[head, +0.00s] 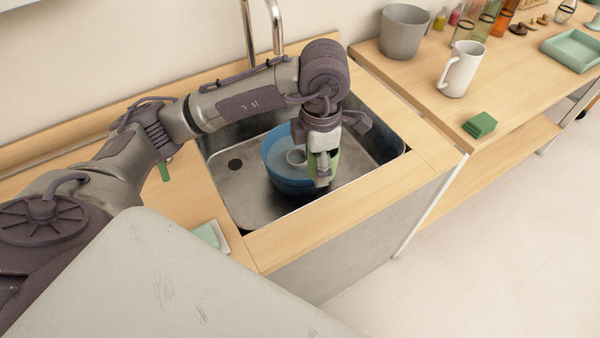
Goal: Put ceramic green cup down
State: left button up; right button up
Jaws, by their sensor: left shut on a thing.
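My left gripper (322,172) points down over the sink (235,190), at the right side of a blue bowl (277,168). It is shut on the green cup (333,162), of which only a green strip shows beside the fingers. The rest of the cup is hidden by the gripper. I cannot tell whether the cup touches the bowl. My right gripper is not in view.
A tap (264,25) stands behind the sink. On the right counter are a grey pot (403,32), a white mug (461,69), a green sponge-like block (479,125), a green tray (574,50) and several bottles. The counter around the mug has free room.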

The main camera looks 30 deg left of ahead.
pick_arm(q)
jog(key=n, duration=0.2)
jog(key=shift+w+d+n, duration=0.1)
jog(key=shift+w+n, duration=0.2)
jog(key=shift+w, duration=0.05)
jog(key=n, duration=0.1)
jog(key=n+b, duration=0.1)
jog(key=n, duration=0.1)
jog(key=w+n, duration=0.1)
jog(key=shift+d+r+n, duration=0.1)
jog(key=shift+r+n, duration=0.15)
jog(key=shift+n, duration=0.05)
jog(key=n, duration=0.2)
jog(key=w+n+b, duration=0.1)
jog(key=shift+d+r+n, duration=0.1)
jog(key=shift+r+n, duration=0.1)
jog(key=shift+n, duration=0.2)
jog(key=n, duration=0.3)
jog(key=shift+w+d+r+n+b, duration=0.1)
jog(key=shift+w+r+n+b, duration=0.2)
jog(key=shift+w+b, duration=0.1)
jog(key=shift+w+f, duration=0.1)
jog(key=w+a+f+p, duration=0.1)
jog(key=w+a+f, duration=0.6)
jog(key=a+f, duration=0.2)
jog(key=shift+f+n+p, duration=0.3)
jog(key=shift+f+p, duration=0.05)
jog(key=shift+f, duration=0.55)
jog(key=shift+w, duration=0.1)
